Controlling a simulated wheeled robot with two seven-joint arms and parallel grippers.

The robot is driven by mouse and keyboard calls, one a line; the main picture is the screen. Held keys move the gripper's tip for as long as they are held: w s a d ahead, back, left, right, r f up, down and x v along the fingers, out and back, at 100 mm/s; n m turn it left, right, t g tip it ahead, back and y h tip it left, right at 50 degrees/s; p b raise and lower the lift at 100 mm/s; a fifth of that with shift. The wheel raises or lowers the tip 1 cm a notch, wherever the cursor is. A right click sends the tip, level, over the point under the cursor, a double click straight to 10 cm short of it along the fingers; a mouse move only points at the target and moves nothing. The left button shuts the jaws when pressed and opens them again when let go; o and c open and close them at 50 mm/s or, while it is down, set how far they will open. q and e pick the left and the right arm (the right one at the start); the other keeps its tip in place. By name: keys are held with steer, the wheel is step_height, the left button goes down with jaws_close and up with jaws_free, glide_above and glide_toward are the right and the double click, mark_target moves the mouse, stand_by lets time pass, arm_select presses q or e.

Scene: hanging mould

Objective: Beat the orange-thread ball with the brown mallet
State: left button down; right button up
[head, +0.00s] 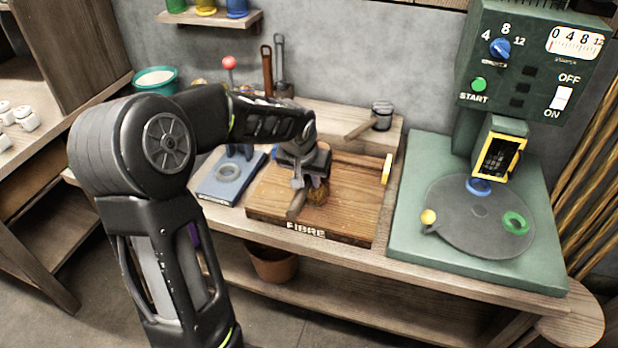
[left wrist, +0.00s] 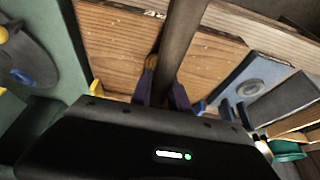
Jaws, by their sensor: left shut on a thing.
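My left gripper (head: 308,178) is low over the wooden board marked FIBRE (head: 350,205), shut on a brown rod-like piece that I take to be the brown mallet (head: 296,206). In the left wrist view the mallet (left wrist: 182,45) runs away from between the fingers (left wrist: 162,95) across the board. A brownish-orange fibre ball (head: 318,193) lies on the board just beside the mallet, partly hidden by the gripper. It shows as a small patch in the left wrist view (left wrist: 152,62). I cannot tell whether mallet and ball touch. My right gripper is out of view.
A second mallet with a grey head (head: 382,115) lies on the back ledge. A blue plate (head: 215,188) stands left of the board. A green machine (head: 535,85) with a round plate (head: 480,235) stands right. The board's right part is clear, with a yellow piece (head: 387,168) at its edge.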

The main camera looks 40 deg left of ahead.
arm_select(q)
step_height(320, 180, down, 4)
steer(key=b, duration=0.3)
steer(key=shift+f, duration=0.15)
step_height(320, 180, up, 5)
steer(key=p, duration=0.3)
steer(key=shift+f, duration=0.15)
steer(key=shift+f, duration=0.1)
step_height(320, 180, down, 4)
steer(key=b, duration=0.4)
steer(key=shift+f, duration=0.2)
steer(key=shift+r+p, duration=1.45)
steer(key=shift+r, duration=0.85)
steer(key=shift+f, duration=0.1)
